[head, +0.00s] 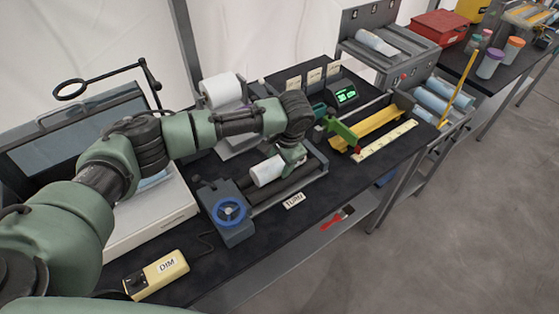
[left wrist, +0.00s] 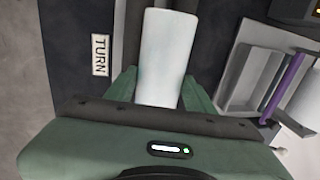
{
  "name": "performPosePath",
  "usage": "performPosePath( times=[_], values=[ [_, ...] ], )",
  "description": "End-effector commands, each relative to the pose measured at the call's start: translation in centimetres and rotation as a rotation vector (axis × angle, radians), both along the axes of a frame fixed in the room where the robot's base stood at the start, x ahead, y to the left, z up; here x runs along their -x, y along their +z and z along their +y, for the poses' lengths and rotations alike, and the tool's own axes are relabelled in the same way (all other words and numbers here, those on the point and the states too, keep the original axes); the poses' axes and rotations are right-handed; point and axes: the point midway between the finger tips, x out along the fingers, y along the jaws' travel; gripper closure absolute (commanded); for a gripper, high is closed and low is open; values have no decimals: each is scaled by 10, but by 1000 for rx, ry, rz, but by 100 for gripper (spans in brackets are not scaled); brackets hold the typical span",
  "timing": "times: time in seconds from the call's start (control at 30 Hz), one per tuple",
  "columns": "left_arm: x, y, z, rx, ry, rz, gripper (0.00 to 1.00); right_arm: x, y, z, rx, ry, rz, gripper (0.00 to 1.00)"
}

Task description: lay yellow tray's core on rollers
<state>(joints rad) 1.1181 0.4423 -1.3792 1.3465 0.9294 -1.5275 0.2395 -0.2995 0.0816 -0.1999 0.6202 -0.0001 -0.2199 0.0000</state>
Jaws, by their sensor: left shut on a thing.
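A white core (head: 267,171), a short plain cylinder, is held in my left gripper (head: 291,155) over the roller stand. It also shows in the left wrist view (left wrist: 167,55), with its near end between the green fingers. My left gripper is shut on it. The dark rollers (head: 290,185) lie under and beside the core, behind the TURN label. I cannot tell whether the core touches them. The yellow tray (head: 374,128) lies to the right on the bench and looks empty. My right gripper is not in view.
A blue handwheel (head: 229,211) stands at the left end of the rollers. A white roll (head: 222,90) on a stand is behind my arm. A lit green display (head: 346,96) stands behind the tray. A yellow DIM box (head: 157,275) lies at the front left.

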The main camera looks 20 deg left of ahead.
Motion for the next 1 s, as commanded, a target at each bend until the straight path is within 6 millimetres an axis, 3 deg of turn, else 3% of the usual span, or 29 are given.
performPosePath(
  times=[0.73,0.77,0.8,0.87,1.0],
  values=[
    [-1,-4,0,0,1,-2,100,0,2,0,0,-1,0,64],
    [-1,-4,0,0,1,-2,44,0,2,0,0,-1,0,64],
    [-1,-4,0,0,1,-2,33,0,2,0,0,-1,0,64],
    [-1,-4,0,0,0,-1,21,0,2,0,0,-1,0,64],
    [0,-4,0,0,0,-1,21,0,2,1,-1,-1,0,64]
  ],
)
